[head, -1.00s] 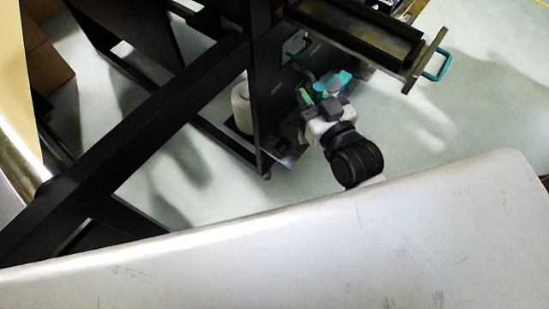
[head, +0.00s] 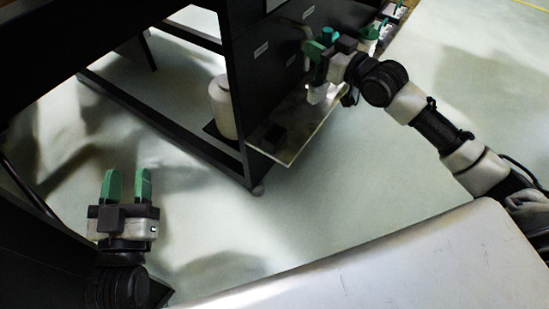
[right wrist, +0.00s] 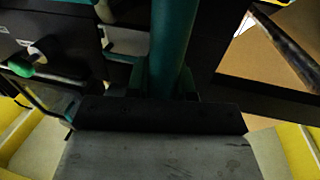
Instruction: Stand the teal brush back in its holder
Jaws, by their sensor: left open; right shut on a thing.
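My right gripper (head: 322,44) is beside the dark cabinet in the head view, with its green fingers partly hidden. In the right wrist view a teal cylinder, which looks like the handle of the teal brush (right wrist: 173,45), runs up from between my right fingers (right wrist: 165,82). The gripper is shut on it. The brush's ends are hidden or out of frame. My left gripper (head: 127,184) is open and empty above the pale floor. I cannot make out the brush's holder for certain.
A white roll (head: 222,108) stands at the foot of the dark cabinet (head: 262,62). A low plate (head: 300,128) juts from the cabinet's lower part. A pale metal surface (head: 400,265) fills the lower right. Open floor (head: 210,215) lies between.

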